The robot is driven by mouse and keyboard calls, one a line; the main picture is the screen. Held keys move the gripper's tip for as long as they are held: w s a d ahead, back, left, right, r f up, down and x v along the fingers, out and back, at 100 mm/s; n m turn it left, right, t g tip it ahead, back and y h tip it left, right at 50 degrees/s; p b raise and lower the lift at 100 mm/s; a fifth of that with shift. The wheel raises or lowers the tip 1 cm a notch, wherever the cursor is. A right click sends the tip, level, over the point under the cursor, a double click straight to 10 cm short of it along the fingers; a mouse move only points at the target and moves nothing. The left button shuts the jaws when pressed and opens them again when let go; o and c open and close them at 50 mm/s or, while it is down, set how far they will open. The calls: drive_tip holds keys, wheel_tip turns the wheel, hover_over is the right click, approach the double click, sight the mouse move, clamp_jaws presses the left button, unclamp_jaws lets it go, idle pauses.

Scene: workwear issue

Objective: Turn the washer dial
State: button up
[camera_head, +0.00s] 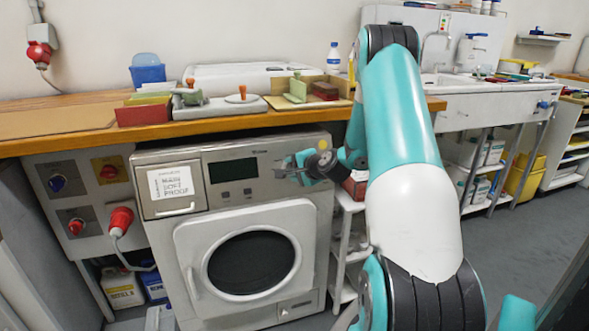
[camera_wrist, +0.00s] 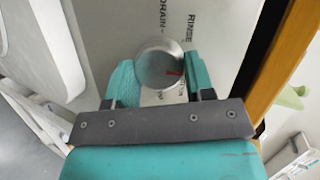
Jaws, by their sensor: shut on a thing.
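The washer (camera_head: 229,207) stands under the wooden counter, with a grey front, a dark display and a round door. Its dial (camera_wrist: 159,63) shows in the wrist view as a round silver knob with a short red mark at its right. Labels reading "RINSE" and "DRAIN" are printed on the panel beyond it. My gripper (camera_wrist: 158,84) has its teal fingers on either side of the dial and is shut on it. In the head view my gripper (camera_head: 290,167) is at the upper right of the washer's front, and the dial is hidden there.
The wooden counter (camera_head: 75,119) overhangs the washer and carries trays and stamps. A white shelf rack (camera_head: 341,244) stands right of the washer. A red plug (camera_head: 121,218) sticks out from the panel at the left. Open floor lies at the right.

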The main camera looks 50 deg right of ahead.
drive_tip(key=o, duration=0.9)
drive_tip(key=v, duration=1.7)
drive_tip(key=shift+s+a+r, duration=0.1)
drive_tip(key=shift+r, duration=0.1)
